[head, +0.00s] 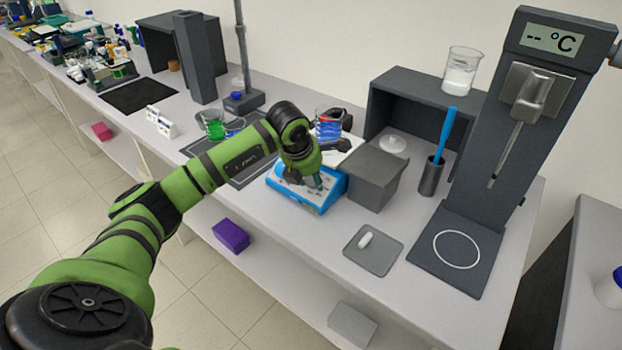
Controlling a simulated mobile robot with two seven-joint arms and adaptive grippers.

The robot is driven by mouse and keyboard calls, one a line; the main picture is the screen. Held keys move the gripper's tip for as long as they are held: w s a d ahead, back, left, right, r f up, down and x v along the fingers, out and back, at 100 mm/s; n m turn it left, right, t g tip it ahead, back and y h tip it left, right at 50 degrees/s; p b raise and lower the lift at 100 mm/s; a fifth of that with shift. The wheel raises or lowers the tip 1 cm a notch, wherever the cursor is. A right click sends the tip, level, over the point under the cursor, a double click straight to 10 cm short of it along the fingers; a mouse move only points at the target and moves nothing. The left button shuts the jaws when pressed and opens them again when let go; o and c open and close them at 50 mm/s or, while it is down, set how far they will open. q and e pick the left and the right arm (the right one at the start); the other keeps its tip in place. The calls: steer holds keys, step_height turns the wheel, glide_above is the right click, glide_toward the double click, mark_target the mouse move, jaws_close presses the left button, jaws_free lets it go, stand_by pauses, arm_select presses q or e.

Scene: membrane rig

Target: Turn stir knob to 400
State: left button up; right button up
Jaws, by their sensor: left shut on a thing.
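The blue-and-white stirrer unit (326,203) stands on the bench near the middle of the head view. My green left arm reaches in from the left, and its left gripper (314,183) points down onto the front of the unit. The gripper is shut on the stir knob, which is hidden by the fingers. The knob's setting and any reading on the unit's front cannot be read from here. My right gripper is not in view.
A grey box (375,180) stands close to the right of the unit. A grey pad with a white stir bar (366,240), a tall thermometer stand (530,110) and a holder with a blue-handled tool (432,177) are further right. Beakers with green liquid (213,125) and blue liquid (328,128) stand behind.

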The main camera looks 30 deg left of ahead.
arm_select(q)
steer(key=m+b, duration=0.3)
steer(key=shift+f+y, duration=0.3)
steer(key=m+b, duration=0.2)
steer(key=m+t+b, duration=0.1)
steer(key=m+b, duration=0.1)
steer(key=m, duration=0.1)
steer(key=shift+s+d+f+y+b, duration=0.1)
steer(key=shift+s+d+y+b, duration=0.05)
steer(key=shift+y+b, duration=0.15)
steer(key=m+b, duration=0.3)
steer(key=m, duration=0.1)
steer(key=shift+m+t, duration=0.4)
steer(key=shift+s+m+t+b, duration=0.15)
steer(key=shift+m+t+b, duration=0.15)
steer(key=shift+m+b, duration=1.05)
steer(key=shift+m, duration=0.45)
steer(key=o, duration=1.1)
steer(key=shift+r, duration=0.2)
